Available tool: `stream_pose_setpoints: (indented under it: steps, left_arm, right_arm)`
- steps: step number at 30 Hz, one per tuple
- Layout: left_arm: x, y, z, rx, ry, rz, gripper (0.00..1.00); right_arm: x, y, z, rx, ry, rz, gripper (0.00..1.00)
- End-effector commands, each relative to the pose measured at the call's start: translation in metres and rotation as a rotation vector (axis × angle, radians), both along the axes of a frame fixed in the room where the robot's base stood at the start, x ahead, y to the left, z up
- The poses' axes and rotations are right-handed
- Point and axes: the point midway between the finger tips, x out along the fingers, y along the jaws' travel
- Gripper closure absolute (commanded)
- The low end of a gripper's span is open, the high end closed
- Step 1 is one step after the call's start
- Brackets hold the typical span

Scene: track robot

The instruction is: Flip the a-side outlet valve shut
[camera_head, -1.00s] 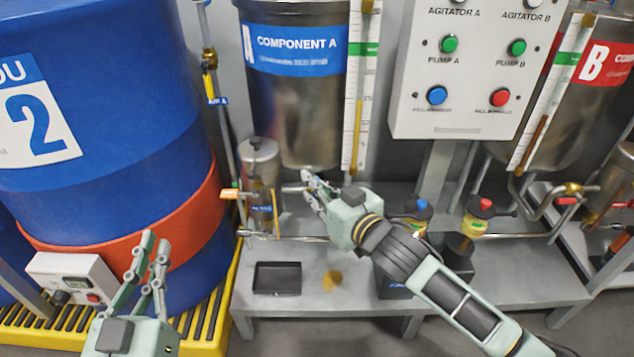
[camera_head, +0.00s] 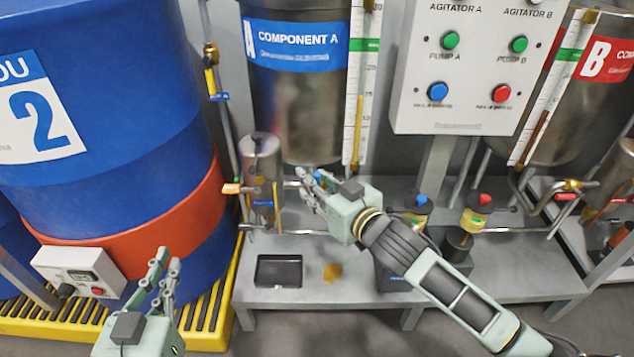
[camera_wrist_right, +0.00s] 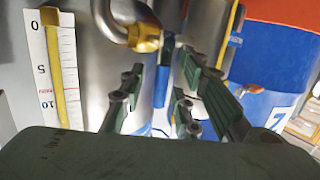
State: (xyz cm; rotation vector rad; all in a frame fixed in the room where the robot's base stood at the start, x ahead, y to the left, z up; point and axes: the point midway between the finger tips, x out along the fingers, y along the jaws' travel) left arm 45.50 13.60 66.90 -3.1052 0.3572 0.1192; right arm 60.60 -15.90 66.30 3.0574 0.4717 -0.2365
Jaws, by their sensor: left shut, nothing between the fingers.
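The outlet valve under tank A shows in the right wrist view as a brass body (camera_wrist_right: 145,38) on a bent steel pipe, with a blue lever (camera_wrist_right: 163,68) hanging down. My right gripper (camera_wrist_right: 165,97) is open, its fingers on either side of the lever and apart from each other. I cannot tell if a finger touches the lever. In the head view my right gripper (camera_head: 308,187) is below tank A (camera_head: 305,115) and hides the valve. My left gripper (camera_head: 162,277) is shut and empty, in front of the blue drum.
A small steel cylinder (camera_head: 262,165) and an orange-handled valve (camera_head: 238,188) stand left of my right gripper. A black tray (camera_head: 278,271) lies on the grey bench (camera_head: 350,291). A control panel (camera_head: 475,70) is above right. The blue drum (camera_head: 110,100) fills the left.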

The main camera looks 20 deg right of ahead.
Motion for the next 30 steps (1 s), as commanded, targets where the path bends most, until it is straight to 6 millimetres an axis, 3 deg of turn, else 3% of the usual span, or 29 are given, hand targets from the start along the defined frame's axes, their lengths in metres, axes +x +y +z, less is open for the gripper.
stream_pose_setpoints:
  steps: [11,24,30]
  left_arm:
    - [0.000,0.000,0.000,0.000,-0.001,0.000,1.00]
    - [0.000,0.000,0.000,0.000,0.000,0.000,1.00]
    - [0.000,0.000,0.000,0.000,0.000,0.000,1.00]
  right_arm:
    - [-0.012,-0.003,0.001,0.002,0.002,0.001,0.70]
    - [-0.087,-0.027,0.013,0.001,0.004,0.001,0.70]
    - [-0.106,-0.034,0.016,0.001,0.002,0.000,0.70]
